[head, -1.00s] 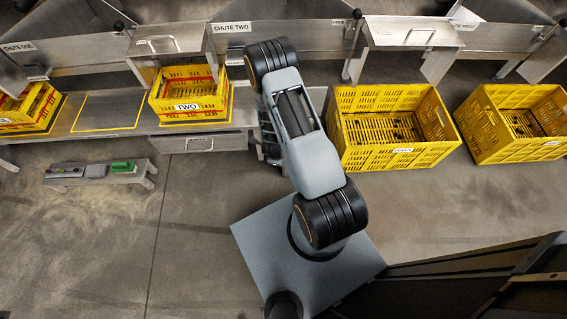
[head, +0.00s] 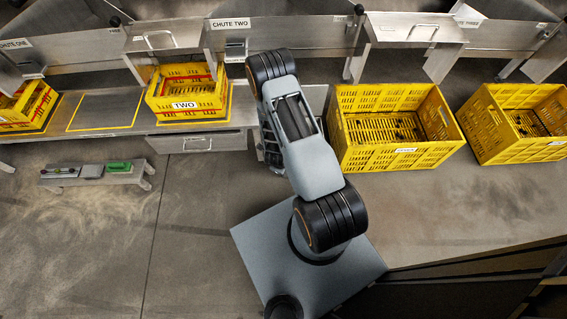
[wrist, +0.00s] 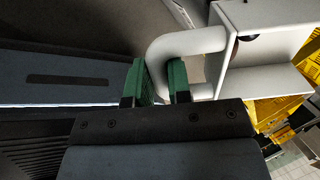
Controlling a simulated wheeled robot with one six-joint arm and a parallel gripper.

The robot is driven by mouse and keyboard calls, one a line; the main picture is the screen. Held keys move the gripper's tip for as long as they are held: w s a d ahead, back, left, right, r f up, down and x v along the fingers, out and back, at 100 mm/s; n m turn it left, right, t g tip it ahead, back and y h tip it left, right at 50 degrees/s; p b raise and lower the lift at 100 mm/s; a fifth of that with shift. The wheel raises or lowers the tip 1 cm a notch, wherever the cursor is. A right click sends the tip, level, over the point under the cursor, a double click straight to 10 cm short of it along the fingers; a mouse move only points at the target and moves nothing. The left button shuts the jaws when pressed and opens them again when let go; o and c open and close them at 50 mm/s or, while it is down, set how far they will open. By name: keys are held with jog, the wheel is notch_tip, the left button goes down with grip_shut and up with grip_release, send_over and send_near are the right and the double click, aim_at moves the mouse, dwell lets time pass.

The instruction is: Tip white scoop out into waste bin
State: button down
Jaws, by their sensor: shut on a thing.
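My gripper (wrist: 160,84) shows in the wrist view, with green finger pads shut on the curved handle of the white scoop (wrist: 186,43). The scoop's box-shaped body reaches to the right of the fingers. It looks tilted, and a small dark patch shows near its inner upper wall; I cannot tell whether this is its contents. In the head view my own arm hides the gripper and scoop. I cannot make out the waste bin for certain in either view.
Yellow crate TWO (head: 185,105) stands on the steel bench at left. Two larger yellow crates (head: 403,158) (head: 511,145) stand at right. A low bench (head: 122,178) with a green block (head: 118,167) stands at front left. Open floor (head: 80,255) lies before it.

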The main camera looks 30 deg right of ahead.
jog(key=shift+w+d+r+g+y+p, duration=0.1)
jog(key=shift+r+g+y+p, duration=0.6)
jog(key=shift+r+p, duration=0.8)
jog(key=shift+w+d+r+g+y+p, duration=0.1)
jog(key=shift+r+g+y+p, duration=0.55)
jog(key=shift+p, duration=1.45)
jog(key=shift+r+y+p, duration=0.3)
jog(key=shift+y+p, duration=0.05)
jog(key=shift+p, duration=0.1)
jog(key=shift+w+d+r+y+p, duration=0.15)
jog(key=shift+d+r+y+p, duration=0.2)
jog(key=shift+p, duration=1.6)
jog(key=shift+w+d+r+g+y+b, duration=0.7)
jog(key=shift+d+r+g+y+b, duration=0.25)
jog(key=shift+y+b, duration=0.25)
jog(key=shift+w+d+r+g+y+b, duration=0.65)
jog(key=shift+d+r+g+y+b, duration=0.25)
jog(key=shift+y+b, duration=0.3)
jog(key=w+d+r+g+y+b, duration=0.2)
jog(key=w+d+r+y+b, duration=0.1)
jog(key=b, duration=0.8)
jog(key=shift+w+d+r+g+y, duration=0.25)
jog(key=shift+d+g+y, duration=0.2)
jog(key=shift+d, duration=0.45)
jog(key=shift+w+d, duration=0.1)
